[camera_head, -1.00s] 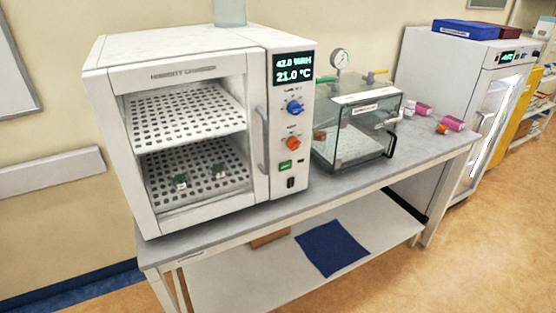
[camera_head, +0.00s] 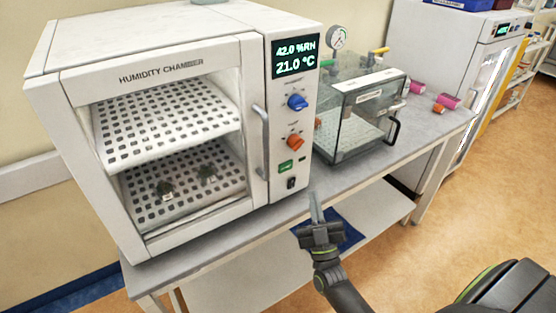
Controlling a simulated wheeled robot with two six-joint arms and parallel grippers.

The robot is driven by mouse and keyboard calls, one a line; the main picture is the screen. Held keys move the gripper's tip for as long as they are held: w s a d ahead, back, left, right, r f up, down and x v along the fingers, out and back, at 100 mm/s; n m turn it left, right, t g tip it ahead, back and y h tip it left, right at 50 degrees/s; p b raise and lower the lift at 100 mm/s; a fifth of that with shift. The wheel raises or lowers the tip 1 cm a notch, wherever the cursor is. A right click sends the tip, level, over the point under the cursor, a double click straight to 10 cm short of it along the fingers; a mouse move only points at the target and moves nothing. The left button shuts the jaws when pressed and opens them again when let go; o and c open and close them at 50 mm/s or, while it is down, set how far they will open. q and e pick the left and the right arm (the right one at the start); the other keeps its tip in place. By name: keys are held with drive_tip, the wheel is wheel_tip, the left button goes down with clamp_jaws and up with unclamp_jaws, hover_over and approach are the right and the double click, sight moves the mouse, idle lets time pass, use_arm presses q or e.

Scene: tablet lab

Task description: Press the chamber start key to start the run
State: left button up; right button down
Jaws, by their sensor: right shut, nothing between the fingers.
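The white humidity chamber (camera_head: 160,73) stands on the grey bench at left. Its display (camera_head: 295,57) reads 42.0 %RH and 21.0 °C. Below it on the panel are a blue knob (camera_head: 297,102), an orange knob (camera_head: 295,142), a green key (camera_head: 286,167) and a black switch (camera_head: 291,183). I cannot read the label on the green key. My right gripper (camera_head: 315,208) is shut and empty, in front of the bench edge, below and to the right of the green key and apart from it. My left gripper is not in view.
A clear vacuum box (camera_head: 347,114) with a gauge stands right of the chamber. Pink-capped items (camera_head: 447,101) lie farther right on the bench (camera_head: 420,131). A blue cloth (camera_head: 347,231) lies on the lower shelf.

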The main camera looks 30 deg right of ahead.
sight(286, 166)
drive_tip(key=shift+s+r, duration=0.15)
drive_tip(key=shift+r, duration=0.2)
drive_tip(key=w+b, duration=0.3)
drive_tip(key=w, duration=0.6)
drive_tip(key=shift+a, duration=0.35)
idle(1.8)
drive_tip(key=shift+w+b, duration=0.3)
drive_tip(key=shift+w, duration=0.05)
